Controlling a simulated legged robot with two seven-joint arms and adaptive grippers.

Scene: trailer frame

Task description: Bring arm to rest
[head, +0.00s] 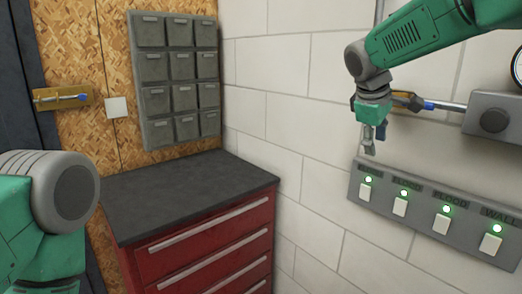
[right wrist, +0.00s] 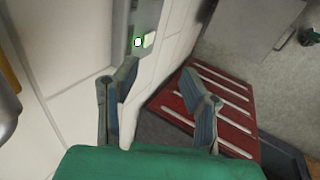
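My right arm (head: 420,38) comes in from the upper right in the head view. Its gripper (head: 373,142) points down in front of the white block wall, above the left end of the grey switch panel (head: 408,209). In the right wrist view the two fingers (right wrist: 160,102) are spread apart with nothing between them. My left arm (head: 50,215) shows only as a grey joint and green link at the lower left. Its gripper is outside the view.
The switch panel has several white switches under lit green lamps. Beside the right gripper is a rod with a blue and yellow part (head: 415,102), leading to a grey box (head: 493,120). A red drawer cabinet (head: 212,250) with a clear dark top stands in the corner below grey bins (head: 173,75).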

